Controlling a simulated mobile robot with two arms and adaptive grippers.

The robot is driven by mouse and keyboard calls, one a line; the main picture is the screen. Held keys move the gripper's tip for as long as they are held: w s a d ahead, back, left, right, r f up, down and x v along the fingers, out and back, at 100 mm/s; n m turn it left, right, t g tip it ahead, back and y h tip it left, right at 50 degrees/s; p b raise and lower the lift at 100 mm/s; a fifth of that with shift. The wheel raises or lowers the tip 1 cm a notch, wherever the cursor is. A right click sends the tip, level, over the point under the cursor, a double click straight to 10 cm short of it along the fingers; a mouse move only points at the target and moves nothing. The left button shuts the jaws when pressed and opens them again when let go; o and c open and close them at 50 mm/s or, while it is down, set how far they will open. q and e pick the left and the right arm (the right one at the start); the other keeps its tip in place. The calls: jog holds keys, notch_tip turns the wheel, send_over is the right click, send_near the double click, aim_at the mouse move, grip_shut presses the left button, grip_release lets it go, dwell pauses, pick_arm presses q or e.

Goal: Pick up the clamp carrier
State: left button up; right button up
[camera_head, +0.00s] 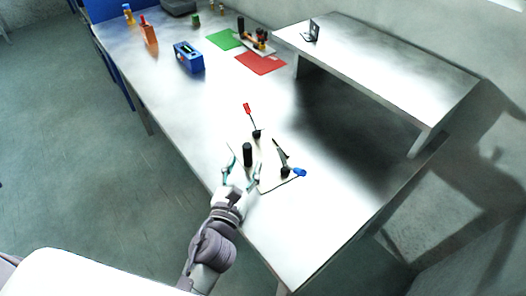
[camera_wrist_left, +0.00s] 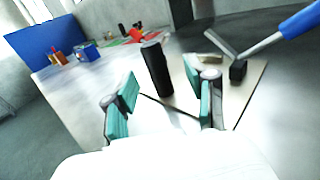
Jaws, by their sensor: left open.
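The clamp carrier is a pale flat plate (camera_head: 268,174) with dark edges, lying near the table's front edge. An upright black cylindrical handle (camera_head: 247,154) stands on it. It bears one clamp with a red grip (camera_head: 247,107) and one with a blue grip (camera_head: 300,172). In the left wrist view, the handle (camera_wrist_left: 157,68) rises just beyond the fingers, and the blue grip (camera_wrist_left: 299,20) is at upper right. My left gripper (camera_head: 243,172) is open, with its teal-padded fingers (camera_wrist_left: 160,90) to either side of the handle, apart from it. My right gripper is not in view.
A raised metal shelf (camera_head: 385,62) stands at the back right, with a black bracket (camera_head: 313,31) on it. A blue box (camera_head: 188,57), an orange item (camera_head: 150,34), a green mat (camera_head: 224,39) and a red mat (camera_head: 261,63) lie further back. The table (camera_head: 195,115) is clear left of the carrier.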

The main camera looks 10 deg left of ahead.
aim_at(246, 156)
pick_arm(q)
jog(key=w, duration=0.2)
jog(key=w+p, duration=0.1)
jog(key=w, duration=0.2)
jog(key=shift+a+f, duration=0.2)
jog(key=shift+c, duration=0.3)
grip_shut()
jog(key=shift+r, duration=0.1)
